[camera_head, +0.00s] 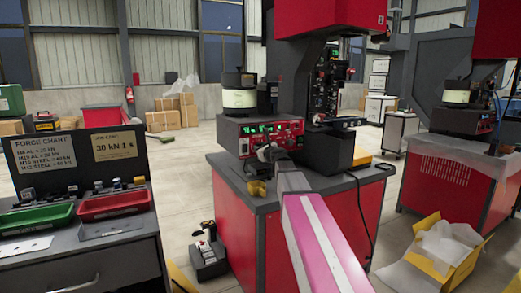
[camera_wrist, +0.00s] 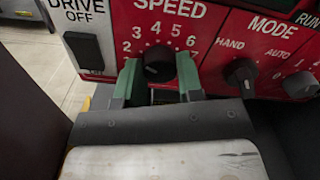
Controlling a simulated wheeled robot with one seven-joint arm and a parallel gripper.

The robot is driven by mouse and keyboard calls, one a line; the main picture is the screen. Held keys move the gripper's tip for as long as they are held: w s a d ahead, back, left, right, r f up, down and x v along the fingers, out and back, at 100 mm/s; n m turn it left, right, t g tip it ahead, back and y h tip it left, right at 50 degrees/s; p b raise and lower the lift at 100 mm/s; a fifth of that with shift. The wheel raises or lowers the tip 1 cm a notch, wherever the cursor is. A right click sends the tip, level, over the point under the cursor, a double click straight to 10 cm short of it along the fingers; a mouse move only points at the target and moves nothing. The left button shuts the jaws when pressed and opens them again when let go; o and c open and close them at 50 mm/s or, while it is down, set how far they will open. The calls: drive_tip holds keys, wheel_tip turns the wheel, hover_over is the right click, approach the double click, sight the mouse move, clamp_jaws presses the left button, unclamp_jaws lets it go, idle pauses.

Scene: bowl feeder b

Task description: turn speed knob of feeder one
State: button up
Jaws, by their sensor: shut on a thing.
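The speed knob (camera_wrist: 159,60) is a black round knob on a red panel in the wrist view, under the word SPEED and ringed by numbers from about 2 to 7. My gripper (camera_wrist: 158,72) has one green finger on each side of it, shut on the knob. A pale mark shows on the knob's lower left face, but its exact reading is hard to tell. In the head view my gripper (camera_head: 266,154) is at the front of the red control box (camera_head: 232,134) below the pale feeder bowl (camera_head: 239,98). There the arm and gripper hide the knob.
The mode knob (camera_wrist: 241,72) sits close to the right of my gripper, with a run knob (camera_wrist: 300,84) beyond it. A black drive-off switch (camera_wrist: 84,50) is at left. A second feeder (camera_head: 462,118) stands at far right.

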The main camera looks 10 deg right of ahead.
drive_tip(key=shift+m, duration=1.8)
drive_tip(key=o, duration=0.9)
drive_tip(key=shift+o, duration=0.2)
drive_tip(key=shift+s, duration=0.15)
drive_tip(key=v, duration=1)
drive_tip(key=shift+s+d, duration=0.15)
drive_tip(key=shift+s, duration=0.15)
